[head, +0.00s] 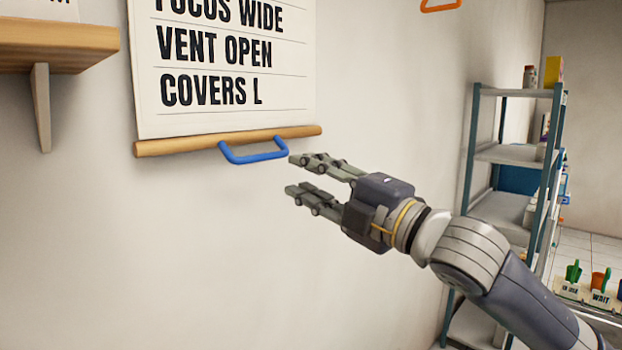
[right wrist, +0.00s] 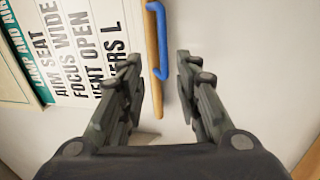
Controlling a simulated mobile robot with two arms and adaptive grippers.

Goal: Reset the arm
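My right gripper (head: 292,174) comes in from the right and is open and empty, with a clear gap between its fingers. It is in front of the white wall, just right of and slightly below a blue handle (head: 254,157). The handle is fixed to the wooden rod at the bottom of a hanging chart (head: 225,65). In the right wrist view the open fingers (right wrist: 158,80) show, with the blue handle (right wrist: 161,60) beyond them. I cannot see the fingers touching the handle. My left gripper is in neither view.
A wooden shelf (head: 60,40) with a bracket juts from the wall at upper left. A metal rack (head: 510,155) stands at the right, behind my right arm. A tray with small coloured items (head: 600,285) is at lower right. The wall below the chart is bare.

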